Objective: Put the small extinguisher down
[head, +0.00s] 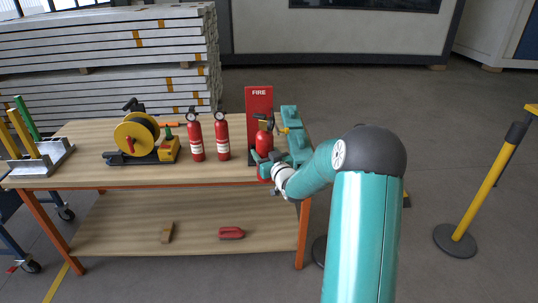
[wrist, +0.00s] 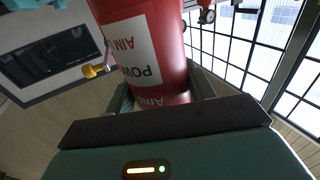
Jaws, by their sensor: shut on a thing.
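The small red extinguisher (head: 264,141) is in my gripper (head: 264,160) at the right end of the wooden table, in front of the red FIRE board (head: 258,101). In the wrist view the extinguisher (wrist: 140,50) fills the upper middle, with its white label showing. My gripper (wrist: 160,100) is shut on its body.
Two red extinguishers (head: 195,141) (head: 222,137) stand left of the board. A yellow hose reel (head: 136,137) is further left. The wooden table (head: 90,176) has free room along its front edge. A yellow post (head: 489,180) stands on the floor at right.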

